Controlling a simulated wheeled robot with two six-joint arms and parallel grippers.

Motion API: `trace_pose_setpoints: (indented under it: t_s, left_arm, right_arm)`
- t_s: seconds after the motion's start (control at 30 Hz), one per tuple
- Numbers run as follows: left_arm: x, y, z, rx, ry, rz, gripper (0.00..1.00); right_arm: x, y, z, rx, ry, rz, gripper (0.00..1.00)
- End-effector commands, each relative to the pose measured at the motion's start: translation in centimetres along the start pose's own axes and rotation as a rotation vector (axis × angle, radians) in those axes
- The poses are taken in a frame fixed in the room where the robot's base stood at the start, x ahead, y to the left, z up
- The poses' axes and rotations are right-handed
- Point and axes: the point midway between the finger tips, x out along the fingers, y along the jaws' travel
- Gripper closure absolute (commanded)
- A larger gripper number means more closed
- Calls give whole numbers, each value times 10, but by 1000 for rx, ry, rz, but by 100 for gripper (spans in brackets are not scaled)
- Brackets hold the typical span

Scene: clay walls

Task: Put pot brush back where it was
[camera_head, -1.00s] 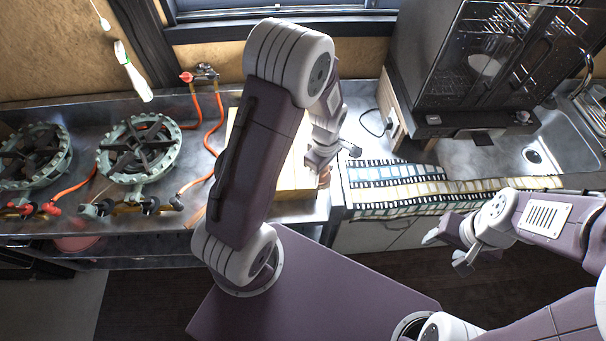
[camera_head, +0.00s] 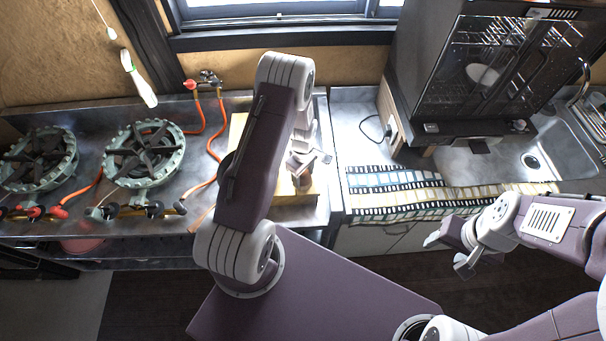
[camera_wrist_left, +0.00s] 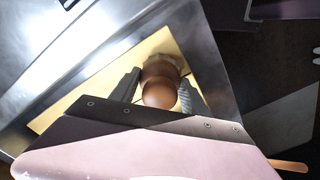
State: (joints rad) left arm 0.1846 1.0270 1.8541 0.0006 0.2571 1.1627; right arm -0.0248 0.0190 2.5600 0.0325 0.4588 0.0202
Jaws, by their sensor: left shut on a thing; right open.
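The pot brush shows in the left wrist view as a round brown wooden knob (camera_wrist_left: 160,92) with paler bristles behind it. My left gripper (camera_wrist_left: 158,88) is shut on it, one finger on each side. In the head view my left gripper (camera_head: 303,168) is over the right part of a pale wooden board (camera_head: 300,196), with a small brown bit of the brush (camera_head: 303,182) below the fingers. Whether the brush touches the board is not clear. My right gripper (camera_head: 450,251) is open and empty, in front of the counter at the right.
Two gas burners (camera_head: 144,153) with orange hoses (camera_head: 214,145) stand left of the board. A patterned cloth (camera_head: 400,190) lies to its right. A dark glass-doored cabinet (camera_head: 490,75) and a sink (camera_head: 545,158) are further right. Part of the board is bare.

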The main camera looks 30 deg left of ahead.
Motion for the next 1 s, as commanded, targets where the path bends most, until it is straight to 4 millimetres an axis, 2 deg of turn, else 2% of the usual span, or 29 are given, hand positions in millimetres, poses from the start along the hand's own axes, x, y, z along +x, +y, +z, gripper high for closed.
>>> trace_pose_setpoints:
  t_s: [0.17, 0.2, 0.23, 0.27, 0.53, 0.6, 0.67, 0.77, 1.0]
  left_arm:
    - [5, 0, 0, 0, 0, 0, 78]
    - [3, 0, 0, 0, 0, 0, 35]
    - [3, 0, 0, 0, 0, 0, 26]
    - [3, 0, 0, 0, 0, -1, 24]
    - [2, 0, 0, 0, 0, -1, 24]
    - [-3, 0, 0, 0, 0, 0, 24]
    - [-7, 1, 0, 0, 1, 2, 24]
    - [-26, 1, 0, 0, 2, 4, 24]
    - [-87, 1, 0, 0, 2, 5, 24]
  right_arm:
    - [4, 0, 0, 0, 0, 0, 42]
    - [3, 0, 0, 0, 0, 0, 42]
    - [3, 0, 0, 0, 0, 0, 42]
    - [3, 0, 0, 0, 0, 0, 42]
    - [2, 0, 0, 0, 0, 0, 42]
    - [-2, 0, 0, 0, 0, 0, 42]
    - [2, 0, 0, 0, 0, 0, 42]
    - [7, 0, 1, 0, 0, 0, 42]
    - [16, 0, 2, 0, 0, 0, 42]
